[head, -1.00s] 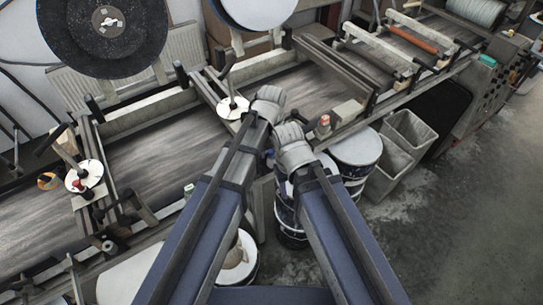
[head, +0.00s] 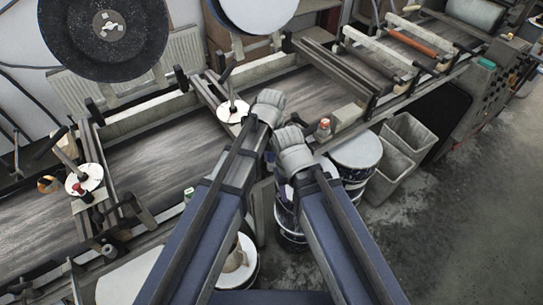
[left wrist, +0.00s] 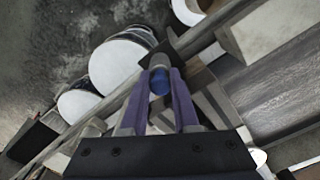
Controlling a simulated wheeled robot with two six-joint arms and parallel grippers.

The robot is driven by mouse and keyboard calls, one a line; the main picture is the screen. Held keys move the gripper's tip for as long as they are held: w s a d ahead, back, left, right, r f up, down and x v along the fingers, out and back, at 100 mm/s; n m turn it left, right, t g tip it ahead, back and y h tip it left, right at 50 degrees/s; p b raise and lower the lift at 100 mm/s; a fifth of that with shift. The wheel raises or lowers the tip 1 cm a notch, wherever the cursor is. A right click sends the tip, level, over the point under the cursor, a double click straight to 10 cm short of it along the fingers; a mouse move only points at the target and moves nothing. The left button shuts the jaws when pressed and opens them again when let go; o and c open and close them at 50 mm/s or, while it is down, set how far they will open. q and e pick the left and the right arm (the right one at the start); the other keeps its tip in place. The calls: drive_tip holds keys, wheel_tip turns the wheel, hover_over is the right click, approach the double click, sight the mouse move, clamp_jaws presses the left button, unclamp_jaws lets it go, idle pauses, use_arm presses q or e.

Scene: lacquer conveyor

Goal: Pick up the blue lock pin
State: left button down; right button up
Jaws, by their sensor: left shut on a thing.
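The blue lock pin (left wrist: 160,82) shows in the left wrist view as a rounded blue body with a grey top, between the two purple fingers of my left gripper (left wrist: 161,72). The fingers are shut on it. In the head view the grey wrist of my left arm is near the conveyor's front edge, but the fingers and the pin are hidden. My right arm's grey wrist is close beside it on the right; its jaws do not show.
The conveyor belt (head: 165,150) runs behind my wrists. White-lidded drums (head: 357,150) stand below its front edge, with grey bins (head: 408,135) to their right. A small red-topped bottle (head: 324,128) sits on the conveyor edge. Open floor lies at right.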

sight(271, 154)
use_arm(q)
wheel_tip(271, 154, up, 10)
drive_tip(key=p, duration=0.9)
drive_tip(key=shift+p, duration=0.35)
